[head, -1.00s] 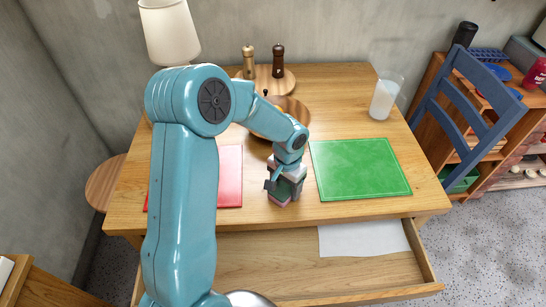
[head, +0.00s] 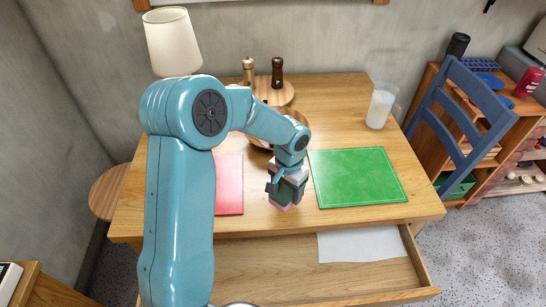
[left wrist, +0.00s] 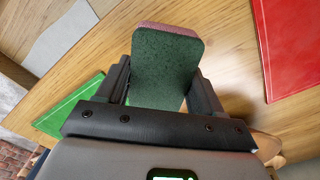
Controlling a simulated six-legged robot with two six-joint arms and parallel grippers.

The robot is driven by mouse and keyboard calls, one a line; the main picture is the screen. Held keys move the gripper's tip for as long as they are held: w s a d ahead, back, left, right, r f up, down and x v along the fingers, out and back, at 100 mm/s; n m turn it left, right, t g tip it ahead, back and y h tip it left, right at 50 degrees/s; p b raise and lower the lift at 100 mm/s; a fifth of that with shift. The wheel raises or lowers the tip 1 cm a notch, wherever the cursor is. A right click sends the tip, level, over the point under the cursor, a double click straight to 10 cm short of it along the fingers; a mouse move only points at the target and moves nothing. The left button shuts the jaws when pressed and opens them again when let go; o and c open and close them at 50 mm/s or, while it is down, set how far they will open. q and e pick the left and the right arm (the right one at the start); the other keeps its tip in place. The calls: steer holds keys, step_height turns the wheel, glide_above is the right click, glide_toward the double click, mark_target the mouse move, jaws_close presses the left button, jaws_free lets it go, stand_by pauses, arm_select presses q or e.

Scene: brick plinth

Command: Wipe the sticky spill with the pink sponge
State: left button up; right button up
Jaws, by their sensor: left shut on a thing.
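The sponge (left wrist: 165,68) has a dark green scouring face and a pink body, whose edge shows along its top in the left wrist view. In the head view the sponge (head: 284,196) is at the front middle of the table, between the red and green mats. My left gripper (head: 287,182) is shut on it, with one finger on each side. The sponge is at or just above the wood; I cannot tell if it touches. I cannot make out the spill; the sponge and gripper hide part of the wood. My right gripper is not in view.
A red mat (head: 229,185) lies left and a green mat (head: 357,177) right on the table (head: 330,95). A round wooden board (head: 272,92) with two mills and a glass (head: 380,108) stand behind. The drawer (head: 270,262) below is open. A blue chair (head: 455,125) stands right.

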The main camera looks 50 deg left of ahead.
arm_select(q)
steer(key=shift+s+r+p, duration=0.1)
steer(key=shift+r+p, duration=1)
steer(key=shift+r, duration=0.9)
